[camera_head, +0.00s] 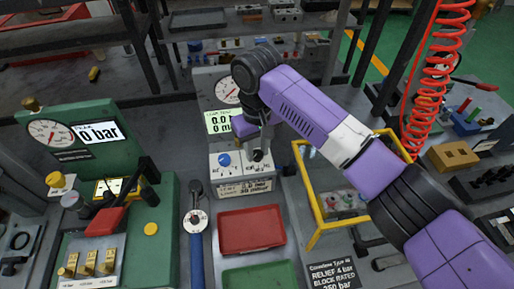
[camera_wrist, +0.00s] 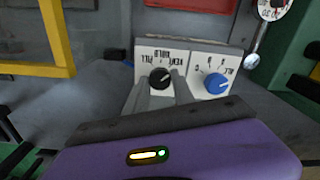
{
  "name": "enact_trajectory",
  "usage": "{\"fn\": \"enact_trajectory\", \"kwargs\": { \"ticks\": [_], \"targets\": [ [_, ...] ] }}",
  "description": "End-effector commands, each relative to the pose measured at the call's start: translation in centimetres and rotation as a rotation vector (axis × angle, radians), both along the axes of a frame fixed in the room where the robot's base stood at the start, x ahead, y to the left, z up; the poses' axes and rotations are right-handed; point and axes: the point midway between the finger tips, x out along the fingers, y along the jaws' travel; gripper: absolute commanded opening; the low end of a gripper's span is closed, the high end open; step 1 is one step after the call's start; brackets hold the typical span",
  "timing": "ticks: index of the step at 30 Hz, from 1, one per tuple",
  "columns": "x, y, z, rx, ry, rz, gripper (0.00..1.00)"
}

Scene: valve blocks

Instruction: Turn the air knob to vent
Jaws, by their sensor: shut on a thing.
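The air knob is a black round knob (camera_wrist: 160,75) on the white front panel of the test unit (camera_head: 242,186). Words around it, upside down in the wrist view, seem to read fill, hold and vent. My gripper (camera_wrist: 161,83) has its two grey fingers on either side of this knob and is shut on it. Which word the knob points to is too small to tell. In the head view my gripper (camera_head: 258,156) reaches down to the panel and mostly hides the knob. A blue knob (camera_wrist: 216,84) sits beside it, untouched, and also shows in the head view (camera_head: 224,160).
The unit's dial and display (camera_head: 218,122) are partly behind my arm. A yellow-framed guard (camera_head: 314,200) stands close to the right. Red (camera_head: 251,231) and green (camera_head: 260,277) trays lie in front. A blue-handled torque wrench (camera_head: 196,240) and a green gauge station (camera_head: 90,145) are left.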

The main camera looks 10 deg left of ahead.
Motion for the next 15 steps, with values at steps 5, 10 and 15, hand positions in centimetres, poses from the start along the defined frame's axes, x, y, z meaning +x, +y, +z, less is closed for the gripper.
{"fn": "enact_trajectory", "kwargs": {
  "ticks": [5, 10, 15],
  "targets": [
    [0.00, -0.05, -0.02, -0.001, 0.001, -0.001, 0.52],
    [0.00, -0.02, -0.01, 0.000, 0.000, 0.000, 0.52],
    [0.02, 0.00, 0.19, 0.001, -0.001, 0.000, 0.52]
  ]
}}
